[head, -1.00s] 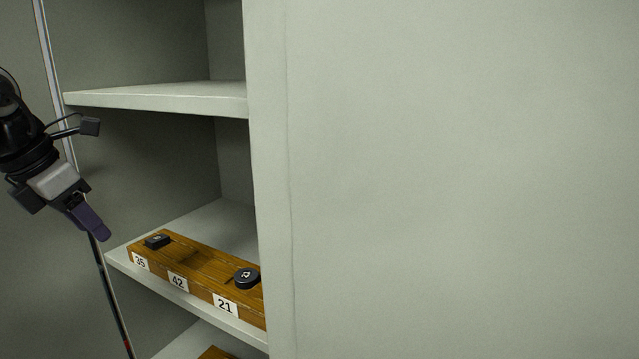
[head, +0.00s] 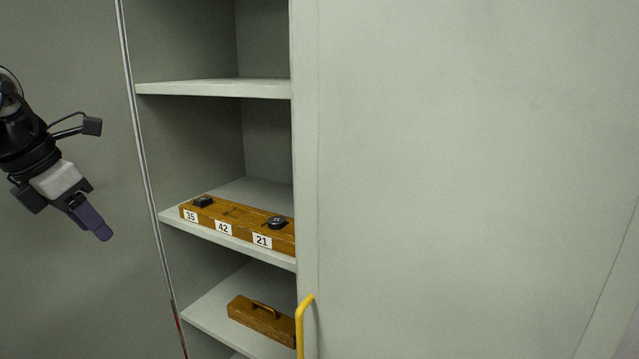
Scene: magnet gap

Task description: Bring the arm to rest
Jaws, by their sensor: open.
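My gripper (head: 90,218) hangs at the left of the head view, pointing down and to the right. It is empty, in front of the grey wall and left of the cabinet. Its fingers overlap from this side, so the gap between them is hidden. A wooden block (head: 237,222) with labels 35, 42 and 21 lies on the middle shelf, apart from my gripper. A black piece (head: 203,201) sits on it above label 35, and a black round piece (head: 277,222) sits above label 21. The place above label 42 is bare.
The cabinet's upper shelf (head: 215,89) is empty. A large pale sliding door or panel (head: 460,150) covers the right, with a yellow handle (head: 301,325). The cabinet's left edge (head: 138,140) is near my gripper.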

